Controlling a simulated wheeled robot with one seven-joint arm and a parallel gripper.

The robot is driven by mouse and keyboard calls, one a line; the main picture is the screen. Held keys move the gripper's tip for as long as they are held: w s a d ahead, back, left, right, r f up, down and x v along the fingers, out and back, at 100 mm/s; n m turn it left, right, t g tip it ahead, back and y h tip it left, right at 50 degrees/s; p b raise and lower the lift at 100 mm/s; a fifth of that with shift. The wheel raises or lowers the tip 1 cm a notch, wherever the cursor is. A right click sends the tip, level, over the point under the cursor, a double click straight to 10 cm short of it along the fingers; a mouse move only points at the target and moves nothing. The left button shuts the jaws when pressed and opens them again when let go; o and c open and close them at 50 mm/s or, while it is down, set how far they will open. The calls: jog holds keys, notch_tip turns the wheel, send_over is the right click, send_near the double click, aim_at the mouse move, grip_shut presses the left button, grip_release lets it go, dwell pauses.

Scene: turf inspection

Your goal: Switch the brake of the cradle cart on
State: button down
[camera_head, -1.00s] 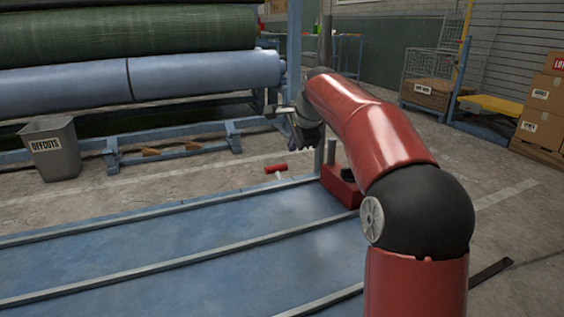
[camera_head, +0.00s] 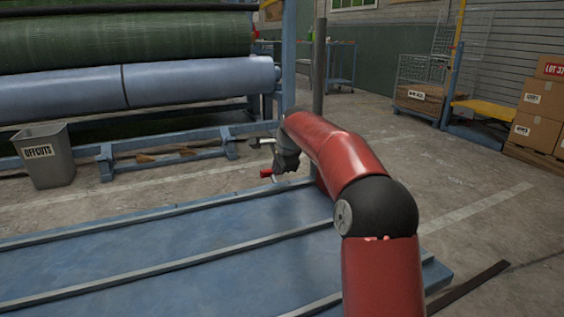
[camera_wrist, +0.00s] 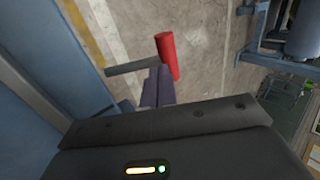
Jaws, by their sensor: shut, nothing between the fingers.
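The brake lever shows as a red cylindrical handle (camera_wrist: 166,56) on a grey arm (camera_wrist: 128,67) in the wrist view. In the head view the red handle (camera_head: 266,173) is small, at the far edge of a blue railed deck (camera_head: 150,246), which appears to be the cradle cart. My gripper (camera_wrist: 160,82) is shut and empty, its dark fingers beside the handle and overlapping the grey arm in the wrist view. I cannot tell whether they touch. In the head view my gripper (camera_head: 281,168) is just right of the handle. My arm hides the deck's far corner.
A grey offcuts bin (camera_head: 46,160) stands at the left. A rack with green and pale blue rolls (camera_head: 200,80) fills the back left. A dark upright post (camera_head: 320,65) rises behind my arm. Cardboard boxes (camera_head: 535,100) stand at the right. Floor right of the deck is mostly clear.

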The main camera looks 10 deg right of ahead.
jog(key=shift+w+a+f, duration=0.15)
jog(key=shift+w+f, duration=0.35)
jog(key=shift+w, duration=0.25)
jog(key=shift+w+r+p, duration=0.1)
jog(key=shift+p, duration=0.4)
jog(key=shift+w+p, duration=0.1)
jog(key=shift+p, duration=0.35)
jog(key=shift+w+a+g+p, duration=0.15)
jog(key=shift+w+g+p, duration=0.2)
jog(key=shift+g+p, duration=0.65)
jog(key=w+f+p, duration=0.1)
jog(key=p, duration=0.2)
jog(key=shift+t, duration=0.3)
notch_tip(320, 180, down, 10)
jog(key=w+p, duration=0.3)
jog(key=shift+a+f, duration=0.15)
jog(key=shift+a, duration=0.2)
